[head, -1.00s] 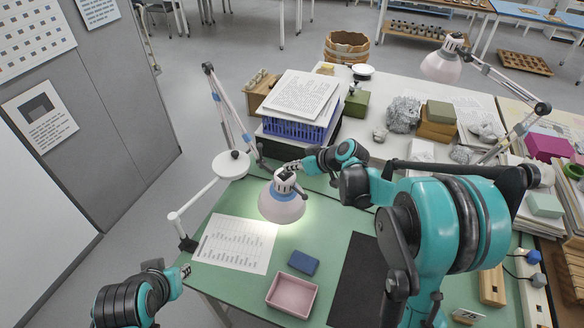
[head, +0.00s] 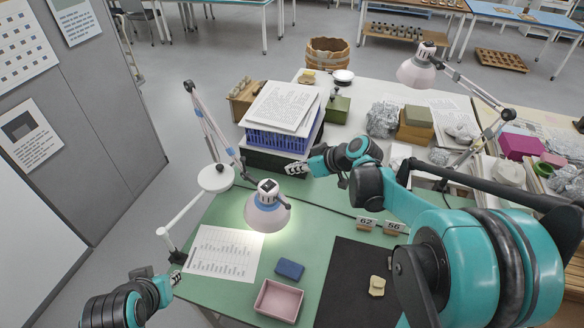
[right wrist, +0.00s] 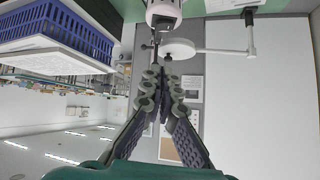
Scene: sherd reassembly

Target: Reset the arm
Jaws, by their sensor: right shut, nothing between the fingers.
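My right gripper (head: 296,168) reaches in from the right, above the table beside the blue basket and behind the lamp head. In the right wrist view its fingers (right wrist: 161,82) meet at the tips, with nothing between them. My left arm shows at the lower left; its gripper (head: 174,279) is small, near the table's left edge, and its jaws cannot be made out. A beige sherd (head: 377,286) lies on the black mat (head: 343,284), apart from both grippers.
A lamp (head: 267,216) stands over the green table near a printed sheet (head: 225,254). A blue block (head: 290,269) and pink tray (head: 278,300) lie in front. The blue basket (head: 274,139) holds papers. Number tags (head: 366,224) stand behind the mat.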

